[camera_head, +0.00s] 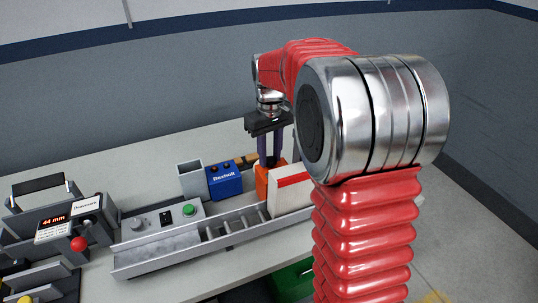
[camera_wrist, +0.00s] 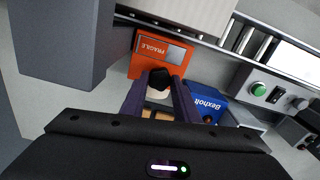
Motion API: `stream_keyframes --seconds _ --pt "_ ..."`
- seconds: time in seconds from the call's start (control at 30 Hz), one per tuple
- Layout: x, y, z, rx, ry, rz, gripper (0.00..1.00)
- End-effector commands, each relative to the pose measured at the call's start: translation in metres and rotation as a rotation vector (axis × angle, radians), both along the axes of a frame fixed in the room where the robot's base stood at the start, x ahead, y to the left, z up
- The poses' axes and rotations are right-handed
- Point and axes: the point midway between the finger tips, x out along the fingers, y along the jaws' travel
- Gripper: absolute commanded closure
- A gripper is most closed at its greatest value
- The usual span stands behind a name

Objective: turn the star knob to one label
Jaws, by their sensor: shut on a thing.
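In the wrist view, a dark knob (camera_wrist: 158,79), which looks like the star knob, sits between the fingertips of my gripper (camera_wrist: 159,86). A pale part shows just below the knob. My two purple fingers are closed on it from both sides. The knob's lobes, pointer and labels cannot be made out. In the head view my gripper (camera_head: 269,162) points down behind the roller conveyor, beside an orange box (camera_head: 261,181). The knob is hidden there.
The orange box, marked FRAGILE (camera_wrist: 151,46), lies close to my fingertips. A blue Bexholt box (camera_head: 224,181) and a grey open bin (camera_head: 190,180) stand to the left. A white box with a red stripe (camera_head: 291,194) is on the conveyor (camera_head: 150,262). A 44 mm gauge (camera_head: 60,222) stands far left.

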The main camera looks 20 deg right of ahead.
Motion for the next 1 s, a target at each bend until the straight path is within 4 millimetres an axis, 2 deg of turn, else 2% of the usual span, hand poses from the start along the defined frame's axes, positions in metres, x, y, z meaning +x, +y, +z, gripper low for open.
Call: stream_keyframes --seconds 0.3,0.77,0.8,1.0 --pt "0.0006 -0.0001 0.0002 -0.001 -0.002 -0.132 0.94" --pt "0.0006 0.0 0.0002 -0.001 -0.002 -0.15 0.94" --pt "0.0006 0.0 0.0002 -0.001 -0.002 -0.15 0.71" --pt "0.0004 0.0002 0.0001 0.0 -0.001 -0.149 0.57"
